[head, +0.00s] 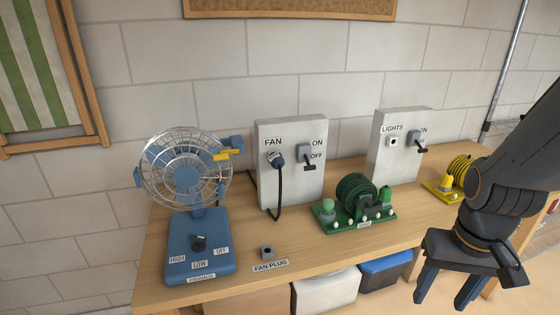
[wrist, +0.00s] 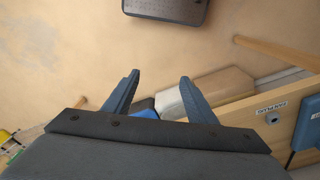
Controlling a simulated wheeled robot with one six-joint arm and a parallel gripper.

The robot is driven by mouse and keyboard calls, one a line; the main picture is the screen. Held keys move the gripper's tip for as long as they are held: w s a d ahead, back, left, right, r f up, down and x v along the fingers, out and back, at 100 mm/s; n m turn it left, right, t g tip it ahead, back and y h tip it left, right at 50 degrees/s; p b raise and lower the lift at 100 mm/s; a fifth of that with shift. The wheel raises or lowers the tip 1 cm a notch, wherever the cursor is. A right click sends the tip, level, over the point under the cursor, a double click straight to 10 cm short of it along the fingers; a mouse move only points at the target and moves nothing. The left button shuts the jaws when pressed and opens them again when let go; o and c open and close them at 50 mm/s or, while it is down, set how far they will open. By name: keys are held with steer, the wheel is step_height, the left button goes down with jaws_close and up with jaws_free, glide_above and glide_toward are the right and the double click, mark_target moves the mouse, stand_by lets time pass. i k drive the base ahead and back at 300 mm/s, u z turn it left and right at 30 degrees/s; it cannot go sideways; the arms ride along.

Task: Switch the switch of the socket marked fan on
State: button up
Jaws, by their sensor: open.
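The socket marked FAN (head: 291,186) is a pale upright box on the wooden bench, against the wall. A plug (head: 275,159) sits in it with a dark cord hanging down. Its switch (head: 307,158) has a dark lever that points down toward the OFF label, with ON above. My gripper (head: 445,290) is open and empty at the right, in front of the bench edge, pointing down. It is well to the right of and nearer than the FAN socket. In the wrist view my gripper (wrist: 158,95) shows two blue-grey fingers apart; the FAN socket is not in that view.
A second socket marked LIGHTS (head: 398,150) stands to the right. A blue fan (head: 200,250) is at the left end. A green cord reel (head: 357,205) stands in front between the sockets, and a yellow reel (head: 455,178) farther right. A small holder (head: 267,252) is labelled FAN PLUG.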

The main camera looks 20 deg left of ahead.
mark_target(309, 167)
steer(key=u, duration=0.5)
steer(key=k, duration=0.6)
steer(key=u, duration=1.25)
steer(key=i, duration=0.75)
steer(key=z, duration=0.25)
